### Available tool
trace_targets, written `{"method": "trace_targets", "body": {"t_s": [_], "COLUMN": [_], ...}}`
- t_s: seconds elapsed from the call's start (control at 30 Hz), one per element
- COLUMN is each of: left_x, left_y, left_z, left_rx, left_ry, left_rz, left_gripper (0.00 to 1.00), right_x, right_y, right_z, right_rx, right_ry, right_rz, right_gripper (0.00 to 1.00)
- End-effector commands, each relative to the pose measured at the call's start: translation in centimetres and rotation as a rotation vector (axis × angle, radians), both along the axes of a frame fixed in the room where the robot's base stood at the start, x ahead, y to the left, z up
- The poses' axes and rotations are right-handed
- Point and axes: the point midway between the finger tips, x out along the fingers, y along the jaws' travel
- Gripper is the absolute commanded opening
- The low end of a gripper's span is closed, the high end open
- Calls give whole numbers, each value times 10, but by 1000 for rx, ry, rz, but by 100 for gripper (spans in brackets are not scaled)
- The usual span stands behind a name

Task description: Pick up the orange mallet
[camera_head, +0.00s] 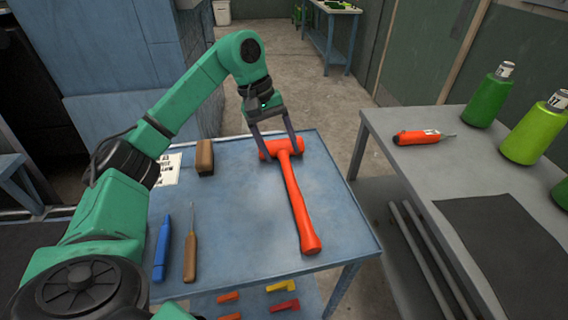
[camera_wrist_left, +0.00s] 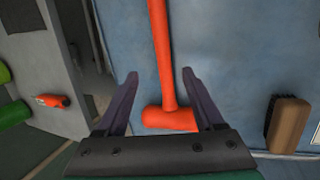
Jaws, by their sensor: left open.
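The orange mallet (camera_head: 293,190) lies on the blue table (camera_head: 240,225), its head at the far edge and its handle running toward the near right. My left gripper (camera_head: 276,150) is open at the mallet's head, with one finger on each side of it in the head view. In the left wrist view the open gripper (camera_wrist_left: 160,85) has the mallet (camera_wrist_left: 167,117) between its fingers, the head low and near the palm. I cannot tell whether the fingers touch it. My right gripper is not in view.
A brown block-like brush (camera_head: 204,157), a blue tool (camera_head: 162,248) and a brown-handled tool (camera_head: 190,255) lie left of the mallet. A grey table (camera_head: 440,175) at right holds green bottles (camera_head: 488,98) and a red-orange tool (camera_head: 418,137). A gap separates the tables.

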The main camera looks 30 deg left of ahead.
Motion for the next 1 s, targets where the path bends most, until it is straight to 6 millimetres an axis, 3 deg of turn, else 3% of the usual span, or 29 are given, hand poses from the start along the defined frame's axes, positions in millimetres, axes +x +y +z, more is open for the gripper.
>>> {"method": "trace_targets", "body": {"t_s": [0.1, 0.5, 0.77, 0.87, 0.97, 1.0], "left_x": [0, 3, 4, 4, 4, 4], "left_y": [-10, -27, -30, -30, -30, -30], "left_z": [-28, -91, -104, -105, -105, -105], "left_rx": [1, -2, 1, 0, 0, 0], "left_ry": [7, 4, 0, 2, 2, 2], "left_rz": [-1, -1, -1, -2, -2, -2], "left_gripper": [70, 70, 70, 39, 0, 0], "right_x": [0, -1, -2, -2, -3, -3], "right_y": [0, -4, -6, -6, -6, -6], "right_z": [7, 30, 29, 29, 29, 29], "right_rx": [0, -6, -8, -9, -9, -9], "right_ry": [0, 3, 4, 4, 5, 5], "right_rz": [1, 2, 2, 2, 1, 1], "right_gripper": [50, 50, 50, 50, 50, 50]}}
